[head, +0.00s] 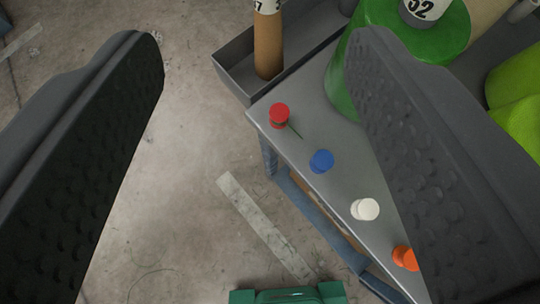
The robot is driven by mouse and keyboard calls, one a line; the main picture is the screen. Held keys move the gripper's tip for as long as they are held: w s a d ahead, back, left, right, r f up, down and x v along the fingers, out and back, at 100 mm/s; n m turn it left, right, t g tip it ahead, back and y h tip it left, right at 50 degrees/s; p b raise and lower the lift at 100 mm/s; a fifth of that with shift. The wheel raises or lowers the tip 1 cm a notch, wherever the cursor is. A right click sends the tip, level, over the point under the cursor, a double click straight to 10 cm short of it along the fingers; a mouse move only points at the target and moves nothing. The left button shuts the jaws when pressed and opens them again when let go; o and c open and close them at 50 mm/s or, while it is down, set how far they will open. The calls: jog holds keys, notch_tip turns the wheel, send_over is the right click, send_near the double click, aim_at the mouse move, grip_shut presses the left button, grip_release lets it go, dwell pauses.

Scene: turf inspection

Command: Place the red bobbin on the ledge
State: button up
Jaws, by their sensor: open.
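The red bobbin (279,116) stands on a grey ledge (262,111), near its far left corner. A thin dark green line lies beside it on the surface. My gripper (262,50) is open, its two dark, dimpled fingers wide apart at the left and right of the picture. Nothing is held between them. The red bobbin shows in the gap, closer to the right finger and apart from both. The right finger hides part of the ledge.
A blue bobbin (321,161), a white bobbin (365,209) and an orange bobbin (405,257) stand in a row along the ledge. A big green cylinder (343,88) stands behind. A grey trough (237,72) holds a brown tube (268,45). Concrete floor (190,150) lies open at left.

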aim_at(279, 114)
jog(key=w+f+g, duration=0.1)
jog(key=w+f, duration=0.1)
jog(key=f, duration=0.7)
jog(key=w+d+f+g+b, duration=0.1)
jog(key=w+f, duration=0.2)
jog(key=f, duration=0.6)
jog(key=w+d+f+m+g+h, duration=0.1)
jog(key=w+f, duration=0.2)
jog(key=f, duration=0.6)
jog(key=shift+f+b, duration=0.4)
jog(key=shift+b+x, duration=1.05)
jog(key=shift+x, duration=1.8)
jog(key=c, duration=1.1)
jog(key=shift+r, duration=0.1)
jog(key=shift+c, duration=0.2)
jog(key=shift+w+r+p, duration=0.1)
jog(key=shift+r+p, duration=0.7)
jog(key=shift+r, duration=0.95)
jog(key=s+a+r+p, duration=0.1)
jog(key=s+a+p, duration=0.3)
jog(key=s, duration=1.1)
jog(key=w+d+r+n+y+p, duration=0.1)
jog(key=w+d+r+n+p, duration=0.1)
jog(key=w+d+p, duration=0.15)
jog(key=s+f, duration=0.4)
jog(key=f, duration=0.2)
jog(key=shift+s, duration=0.4)
